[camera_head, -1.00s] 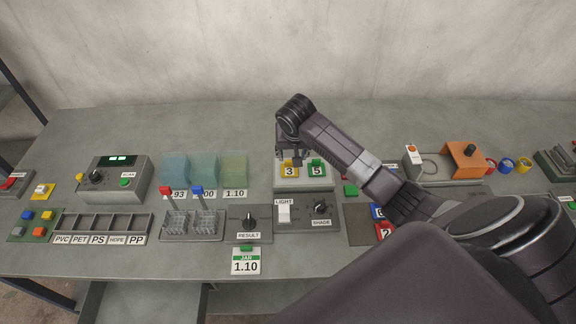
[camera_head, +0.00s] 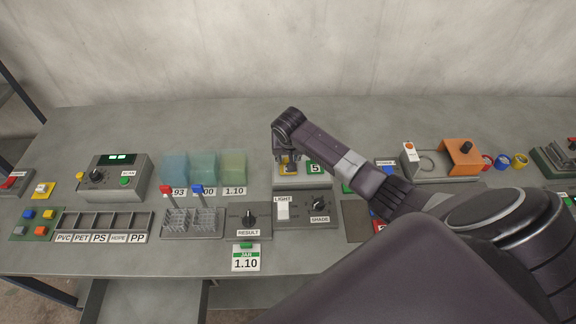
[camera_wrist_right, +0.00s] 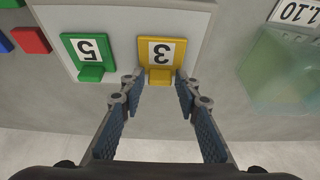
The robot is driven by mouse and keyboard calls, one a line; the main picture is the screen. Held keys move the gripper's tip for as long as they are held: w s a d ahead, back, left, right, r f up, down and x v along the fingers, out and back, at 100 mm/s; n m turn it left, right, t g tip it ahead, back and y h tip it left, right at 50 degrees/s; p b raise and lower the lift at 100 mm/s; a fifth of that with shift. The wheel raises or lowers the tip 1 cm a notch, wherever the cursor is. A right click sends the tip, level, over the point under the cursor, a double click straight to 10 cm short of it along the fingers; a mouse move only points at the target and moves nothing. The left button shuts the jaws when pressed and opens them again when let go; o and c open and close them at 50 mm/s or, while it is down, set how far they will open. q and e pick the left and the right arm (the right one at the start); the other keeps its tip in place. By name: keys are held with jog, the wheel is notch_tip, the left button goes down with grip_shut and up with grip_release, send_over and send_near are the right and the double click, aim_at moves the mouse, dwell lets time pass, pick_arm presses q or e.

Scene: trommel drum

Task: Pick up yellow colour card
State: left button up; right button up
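The yellow colour card (camera_wrist_right: 161,56), marked 3, lies on a pale panel in the right wrist view, with a raised tab at its near edge. In the head view the yellow card (camera_head: 288,168) is mostly covered by my right gripper (camera_head: 287,164). In the right wrist view my right gripper (camera_wrist_right: 159,82) is open, its two fingertips on either side of the yellow card's tab. No grip on it shows. A green card (camera_wrist_right: 89,57), marked 5, lies beside the yellow one. My left gripper is not in view.
A light and shade box (camera_head: 303,211) stands just in front of the panel. Tinted blocks (camera_head: 204,167) stand to the left, and an orange stand (camera_head: 462,160) is at the right. Red (camera_wrist_right: 31,40) and blue pieces lie beyond the green card.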

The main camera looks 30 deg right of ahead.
jog(key=c, duration=0.6)
jog(key=shift+r, duration=0.15)
jog(key=shift+a+r+b, duration=0.1)
jog(key=shift+r+b, duration=1.75)
jog(key=shift+r, duration=8.1)
